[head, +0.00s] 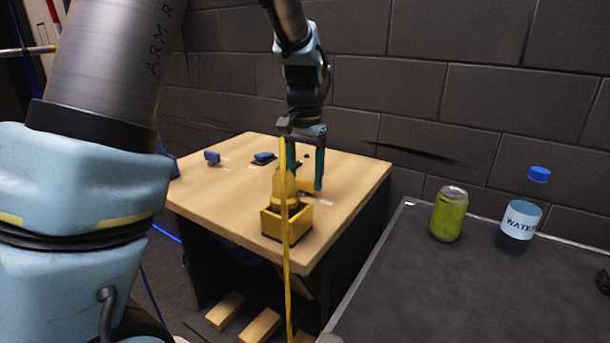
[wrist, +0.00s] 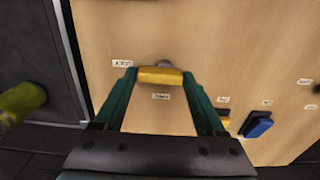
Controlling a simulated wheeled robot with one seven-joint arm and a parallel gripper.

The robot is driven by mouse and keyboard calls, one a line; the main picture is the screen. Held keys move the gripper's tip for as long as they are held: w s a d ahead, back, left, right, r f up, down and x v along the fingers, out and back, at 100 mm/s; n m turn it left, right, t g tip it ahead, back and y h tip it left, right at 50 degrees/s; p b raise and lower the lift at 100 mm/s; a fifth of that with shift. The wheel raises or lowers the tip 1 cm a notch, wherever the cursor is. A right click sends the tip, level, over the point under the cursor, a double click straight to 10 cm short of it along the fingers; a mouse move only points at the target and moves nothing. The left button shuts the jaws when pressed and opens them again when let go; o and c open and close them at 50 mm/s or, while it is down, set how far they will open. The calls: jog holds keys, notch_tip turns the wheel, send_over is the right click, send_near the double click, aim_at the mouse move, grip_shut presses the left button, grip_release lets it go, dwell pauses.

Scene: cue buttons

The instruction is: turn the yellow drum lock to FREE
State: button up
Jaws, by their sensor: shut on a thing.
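The yellow drum lock's handle (wrist: 160,76) is between my gripper's fingertips (wrist: 160,72) in the wrist view, and a finger touches each end. A grey round part shows behind the handle. A small label (wrist: 122,63) lies up and left of it and another (wrist: 161,96) just below; I cannot read either surely. In the head view my gripper (head: 305,188) points down over the wooden table, with the yellow handle (head: 305,186) between its teal fingers. My gripper is shut on this handle.
A yellow open box (head: 286,222) stands at the wooden tabletop's (head: 350,175) near corner. A yellow strip hangs in front. Blue pieces (head: 212,158) (head: 263,157) are at the back left. A green can (head: 447,214) and water bottle (head: 522,212) stand on the dark table at right.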

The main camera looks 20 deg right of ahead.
jog(key=shift+r+n, duration=0.1)
jog(key=shift+n, duration=0.2)
jog(key=n+p, duration=0.2)
jog(key=n, duration=0.1)
jog(key=shift+w+d+n, duration=0.1)
jog(key=shift+n, duration=0.2)
jog(key=n+p, duration=0.2)
jog(key=n, duration=0.2)
jog(key=shift+w+n, duration=0.15)
jog(key=shift+n, duration=0.15)
jog(key=n+p, duration=0.1)
jog(key=n, duration=0.1)
jog(key=n+p, duration=0.1)
jog(key=n, duration=0.2)
jog(key=shift+w+r+p, duration=0.1)
jog(key=shift+w+p, duration=0.1)
jog(key=shift+p, duration=0.2)
jog(key=shift+w+n+p, duration=0.1)
jog(key=shift+n+p, duration=0.85)
jog(key=shift+n, duration=1.05)
jog(key=o, duration=1.3)
